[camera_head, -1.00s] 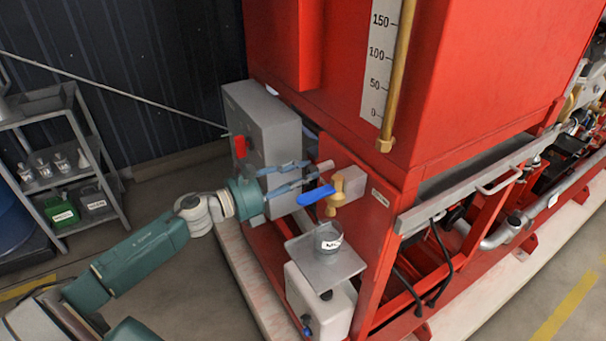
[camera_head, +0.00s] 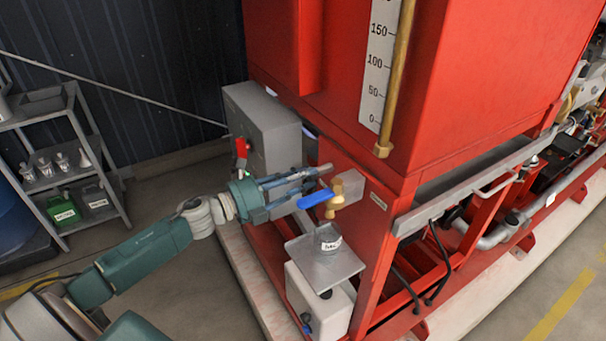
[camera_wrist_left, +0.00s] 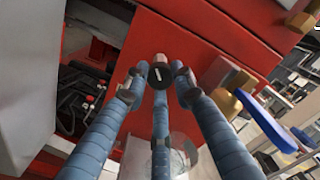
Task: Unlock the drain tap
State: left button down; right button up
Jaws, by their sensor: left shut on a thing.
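The drain tap (camera_head: 336,192) is a brass valve on a grey block on the red frame. Its blue lever (camera_head: 315,197) points left in the head view. The brass tap (camera_wrist_left: 228,104) and blue lever (camera_wrist_left: 265,122) also show at the right of the left wrist view. My left gripper (camera_head: 325,170) is beside and slightly above the lever, apart from the tap. Its blue fingers are shut on a small round knob (camera_wrist_left: 160,73), dark with a pale line across its face. My right gripper is not in view.
A labelled cup (camera_head: 327,238) stands on a metal tray (camera_head: 343,262) below the tap. A grey box (camera_head: 265,125) with a red handle (camera_head: 241,150) is behind my gripper. A shelf (camera_head: 75,150) stands at the left. The red tank (camera_head: 450,80) rises above.

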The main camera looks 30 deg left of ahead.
pick_arm(q)
jog(key=n+p, duration=0.4)
jog(key=n, duration=0.7)
jog(key=shift+n, duration=0.3)
dwell(0.4)
jog(key=c, duration=1.4)
grip_release()
jog(key=shift+a, duration=0.1)
jog(key=shift+c, duration=0.2)
jog(key=v, duration=1.2)
jog(key=shift+f, duration=0.1)
